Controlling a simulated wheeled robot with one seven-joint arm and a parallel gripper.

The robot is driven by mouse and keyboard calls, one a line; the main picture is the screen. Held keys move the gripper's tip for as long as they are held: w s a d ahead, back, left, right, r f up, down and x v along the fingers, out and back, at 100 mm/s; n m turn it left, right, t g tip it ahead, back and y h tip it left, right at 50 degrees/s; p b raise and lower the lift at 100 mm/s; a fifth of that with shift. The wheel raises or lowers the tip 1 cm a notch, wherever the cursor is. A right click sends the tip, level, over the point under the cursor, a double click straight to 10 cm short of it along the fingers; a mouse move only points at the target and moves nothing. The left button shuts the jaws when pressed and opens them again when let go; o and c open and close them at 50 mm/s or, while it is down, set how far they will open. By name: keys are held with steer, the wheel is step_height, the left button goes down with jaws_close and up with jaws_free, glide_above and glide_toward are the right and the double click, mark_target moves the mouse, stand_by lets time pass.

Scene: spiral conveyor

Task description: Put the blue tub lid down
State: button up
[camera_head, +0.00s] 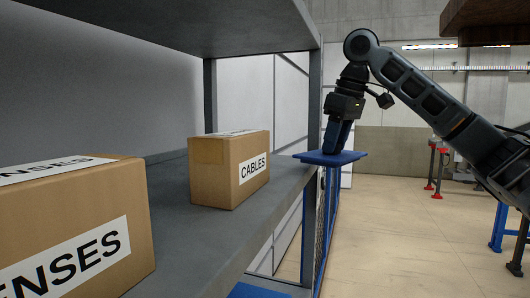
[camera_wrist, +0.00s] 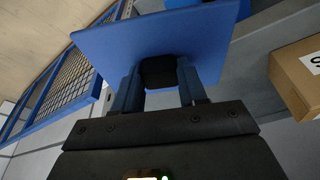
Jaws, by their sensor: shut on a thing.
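The blue tub lid (camera_head: 330,158) is a flat blue plate held roughly level at the right end of the grey shelf. My gripper (camera_head: 337,140) points down from above and is shut on the lid's dark handle. In the wrist view the lid (camera_wrist: 200,35) fills the upper middle, and my gripper (camera_wrist: 158,75) has a finger on each side of the black handle. In the head view the lid overlaps the shelf's end, and I cannot tell whether it touches anything beneath.
The grey shelf (camera_head: 215,225) carries a CABLES box (camera_head: 230,168) and a larger box marked ENSES (camera_head: 75,225). A box also shows at right in the wrist view (camera_wrist: 300,75). A blue mesh frame (camera_wrist: 65,90) stands beside the shelf. Shelf surface right of the CABLES box is clear.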

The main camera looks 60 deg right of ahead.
steer(key=w, duration=0.3)
steer(key=w+p, duration=0.1)
steer(key=w, duration=0.7)
steer(key=shift+w+a, duration=0.25)
steer(key=shift+a, duration=0.15)
steer(key=w+p, duration=0.1)
steer(key=w, duration=0.3)
steer(key=shift+a, duration=0.2)
steer(key=shift+s+f, duration=0.1)
steer(key=shift+f, duration=0.65)
steer(key=shift+f, duration=0.15)
steer(key=o, duration=1.2)
steer(key=shift+c, duration=0.2)
